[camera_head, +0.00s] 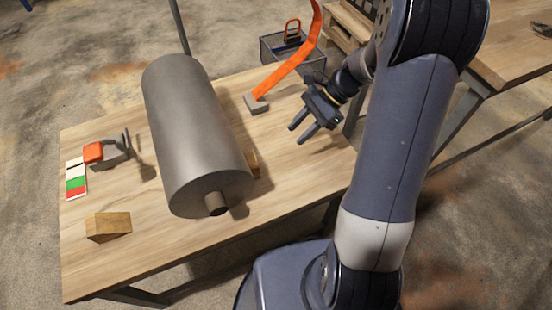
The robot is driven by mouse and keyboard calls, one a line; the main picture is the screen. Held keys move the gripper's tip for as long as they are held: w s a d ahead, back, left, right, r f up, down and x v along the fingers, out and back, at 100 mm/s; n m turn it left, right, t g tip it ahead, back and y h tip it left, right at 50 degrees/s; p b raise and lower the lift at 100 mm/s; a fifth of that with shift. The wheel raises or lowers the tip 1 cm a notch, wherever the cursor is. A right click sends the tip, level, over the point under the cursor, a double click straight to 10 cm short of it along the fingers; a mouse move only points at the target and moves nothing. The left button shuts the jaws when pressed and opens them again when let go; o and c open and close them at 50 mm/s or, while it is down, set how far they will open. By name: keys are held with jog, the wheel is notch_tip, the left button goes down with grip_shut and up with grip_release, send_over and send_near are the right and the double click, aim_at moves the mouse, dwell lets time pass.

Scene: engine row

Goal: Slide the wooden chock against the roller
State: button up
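The roller (197,135) is a large grey metal cylinder with a short shaft stub on its near end, lying on the wooden table. A wooden chock (108,227) sits on the table to the left of the roller's near end, with a clear gap between them. A second wooden block (254,164) shows at the roller's right side, mostly hidden behind it; I cannot tell if it touches. My gripper (297,135) is to the right of the roller, over the table's right part. Its two fingers are apart with nothing between them.
An orange earmuff-like item (94,152) and a coloured card (76,178) lie at the table's left. An orange strap (290,72) rises from a small grey block (256,104) at the back. Bare tabletop lies around the chock.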

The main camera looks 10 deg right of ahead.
aim_at(251, 160)
jog(key=shift+w+d+f+y, duration=0.2)
jog(key=shift+d+y, duration=0.1)
jog(key=shift+d, duration=0.3)
jog(key=shift+c, duration=0.7)
jog(key=shift+s, duration=0.1)
jog(key=shift+c, duration=0.7)
jog(key=b+x, duration=0.3)
jog(key=x, duration=0.6)
jog(key=shift+s+a+f, duration=0.1)
jog(key=shift+a+f, duration=0.1)
jog(key=shift+a, duration=0.05)
grip_shut()
jog(key=a, duration=0.2)
jog(key=shift+s+a, duration=0.25)
jog(key=shift+s, duration=0.1)
jog(key=shift+s+a+r+b, duration=0.1)
jog(key=shift+s+a+b, duration=0.15)
jog(key=shift+a, duration=0.45)
